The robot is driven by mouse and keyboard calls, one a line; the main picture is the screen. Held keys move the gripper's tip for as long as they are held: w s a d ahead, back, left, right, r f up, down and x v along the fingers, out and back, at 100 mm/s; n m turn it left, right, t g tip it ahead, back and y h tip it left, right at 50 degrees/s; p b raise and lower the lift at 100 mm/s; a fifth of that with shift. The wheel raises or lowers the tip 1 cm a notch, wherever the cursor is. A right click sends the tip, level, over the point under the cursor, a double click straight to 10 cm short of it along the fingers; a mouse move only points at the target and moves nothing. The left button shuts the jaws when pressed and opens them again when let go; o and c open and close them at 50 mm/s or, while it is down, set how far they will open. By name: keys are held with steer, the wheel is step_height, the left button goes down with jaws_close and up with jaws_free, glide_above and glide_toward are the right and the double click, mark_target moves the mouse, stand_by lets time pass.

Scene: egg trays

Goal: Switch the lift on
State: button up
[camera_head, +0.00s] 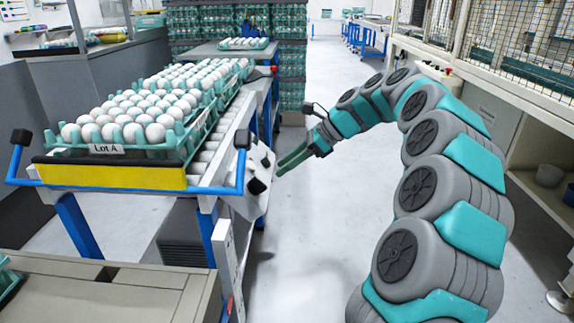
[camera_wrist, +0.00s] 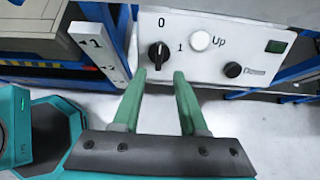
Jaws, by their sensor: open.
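The lift's white control panel (camera_head: 252,183) is on the right end of the lift, facing my arm. In the wrist view the panel (camera_wrist: 215,75) carries a black rotary switch (camera_wrist: 159,56) marked 0 and 1. Its pale mark seems to point up toward 0. A white button (camera_wrist: 200,40) labelled Up, a black button (camera_wrist: 233,70) labelled Down and a dark green indicator (camera_wrist: 276,46) are to its right. My gripper (camera_wrist: 160,75) is open and empty, its fingertips just below the rotary switch. In the head view my gripper (camera_head: 279,168) is close to the panel; contact cannot be told.
Egg trays (camera_head: 200,140) labelled Lot A stand on the lift, behind a yellow bar (camera_head: 110,176) and blue handles. A grey bench (camera_head: 120,290) is at front left. The floor (camera_head: 310,230) between lift and arm is clear. Shelving with mesh (camera_head: 530,60) is at right.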

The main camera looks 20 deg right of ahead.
mark_target(262, 183)
steer(key=b+x, duration=0.1)
steer(key=x, duration=0.6)
steer(key=shift+a+f, duration=0.1)
steer(key=shift+a, duration=0.15)
steer(key=shift+a+f, duration=0.3)
steer(key=shift+f, duration=0.2)
steer(key=shift+a+f, duration=0.1)
steer(key=c, duration=0.6)
